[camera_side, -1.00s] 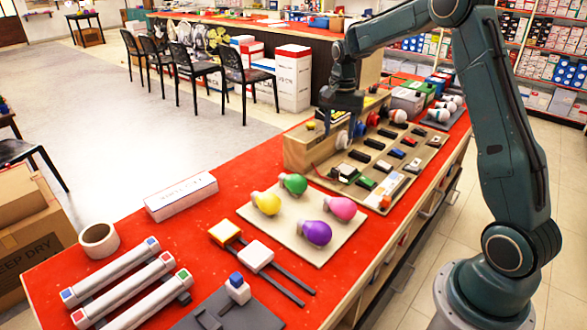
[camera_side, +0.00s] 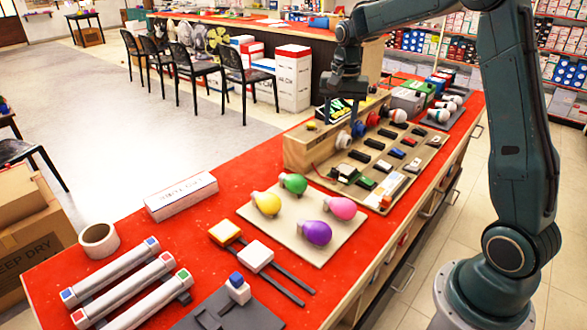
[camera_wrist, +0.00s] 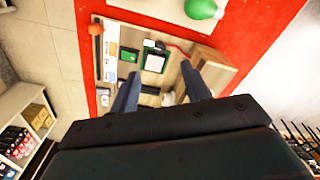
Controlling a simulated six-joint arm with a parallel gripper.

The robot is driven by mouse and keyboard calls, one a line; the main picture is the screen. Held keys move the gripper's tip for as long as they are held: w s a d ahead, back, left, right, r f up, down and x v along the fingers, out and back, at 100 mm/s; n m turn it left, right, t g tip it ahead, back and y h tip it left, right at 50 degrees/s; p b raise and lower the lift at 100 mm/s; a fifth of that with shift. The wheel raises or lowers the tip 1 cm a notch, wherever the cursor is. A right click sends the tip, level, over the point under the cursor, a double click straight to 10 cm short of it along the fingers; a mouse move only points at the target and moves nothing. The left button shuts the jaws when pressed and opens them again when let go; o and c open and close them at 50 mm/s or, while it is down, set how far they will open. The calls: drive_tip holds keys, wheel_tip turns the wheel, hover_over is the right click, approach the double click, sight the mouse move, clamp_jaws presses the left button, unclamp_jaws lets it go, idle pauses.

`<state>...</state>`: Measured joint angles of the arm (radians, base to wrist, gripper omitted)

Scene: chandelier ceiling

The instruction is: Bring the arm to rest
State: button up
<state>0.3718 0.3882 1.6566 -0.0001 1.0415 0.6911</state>
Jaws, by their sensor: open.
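My gripper (camera_side: 341,112) is open and empty. In the side view it hangs above the back part of the wooden component board (camera_side: 300,152), with its fingers pointing down. In the wrist view its two fingers (camera_wrist: 158,88) stand apart with the board (camera_wrist: 172,72) visible between and beyond them. My arm rises from its base at the right and reaches left over the red bench (camera_side: 205,178). Whether the fingertips touch anything on the board cannot be told.
A pad (camera_side: 338,242) with yellow, green, pink and purple bulbs lies in front of the board. Tube lamps (camera_side: 125,285), a tape roll (camera_side: 99,241) and a white box (camera_side: 181,196) sit at the front left. More bulbs (camera_side: 438,115) stand at the back right.

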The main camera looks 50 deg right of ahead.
drive_tip(key=s+a+r+n+t, duration=0.1)
drive_tip(key=s+a+r+n, duration=0.2)
drive_tip(key=s+a+r, duration=0.35)
drive_tip(key=s+a+n+t, duration=0.2)
drive_tip(key=s+a+n, duration=0.2)
drive_tip(key=s, duration=0.5)
drive_tip(key=s+a+n+t, duration=0.2)
drive_tip(key=s+a+n, duration=0.3)
drive_tip(key=s, duration=0.5)
drive_tip(key=shift+s+a+r, duration=0.2)
drive_tip(key=shift+a+r, duration=0.2)
drive_tip(key=shift+a, duration=0.35)
